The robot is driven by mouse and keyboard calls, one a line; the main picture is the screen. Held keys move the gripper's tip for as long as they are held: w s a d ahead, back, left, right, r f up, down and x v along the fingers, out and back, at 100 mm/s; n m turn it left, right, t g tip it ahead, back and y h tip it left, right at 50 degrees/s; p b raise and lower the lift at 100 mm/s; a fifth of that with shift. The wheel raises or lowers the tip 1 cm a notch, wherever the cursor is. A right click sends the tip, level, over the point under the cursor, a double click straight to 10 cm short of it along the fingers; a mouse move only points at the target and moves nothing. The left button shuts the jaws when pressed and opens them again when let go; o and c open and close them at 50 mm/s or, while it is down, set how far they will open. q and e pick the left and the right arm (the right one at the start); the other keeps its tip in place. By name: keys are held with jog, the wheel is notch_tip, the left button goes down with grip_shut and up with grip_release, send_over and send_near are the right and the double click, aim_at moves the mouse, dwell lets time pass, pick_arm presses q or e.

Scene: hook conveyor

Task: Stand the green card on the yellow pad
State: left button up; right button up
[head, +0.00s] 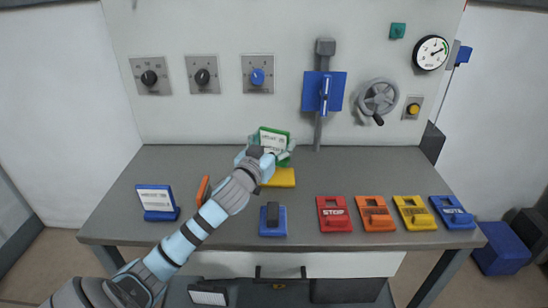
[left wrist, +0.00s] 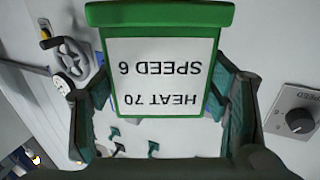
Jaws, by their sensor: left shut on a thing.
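The green card (head: 285,133), a white face in a green frame, is upright behind my left gripper (head: 268,152) in the head view. In the left wrist view the green card (left wrist: 165,75) fills the middle, its print "HEAT 70 SPEED 6" upside down. The left gripper is shut on it, with a finger at each side. The yellow pad (head: 284,178) lies on the table just below and in front of the card, partly covered by my left arm. I cannot tell whether the card's lower edge touches anything. My right gripper is not in view.
A blue card (head: 154,198) stands at the left, with an orange piece (head: 202,190) beside my arm. A blue block (head: 272,220) with a dark top is at the front. Red (head: 334,214), orange (head: 374,213), yellow (head: 414,212) and blue (head: 452,212) tags lie right. Knobs and a handwheel (head: 378,98) line the wall.

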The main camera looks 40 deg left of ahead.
pick_arm(q)
notch_tip(320, 180, down, 2)
jog(key=shift+f, duration=0.4)
jog(key=shift+r, duration=0.1)
jog(key=shift+b, duration=0.35)
jog(key=shift+f, duration=0.55)
jog(key=o, duration=1.3)
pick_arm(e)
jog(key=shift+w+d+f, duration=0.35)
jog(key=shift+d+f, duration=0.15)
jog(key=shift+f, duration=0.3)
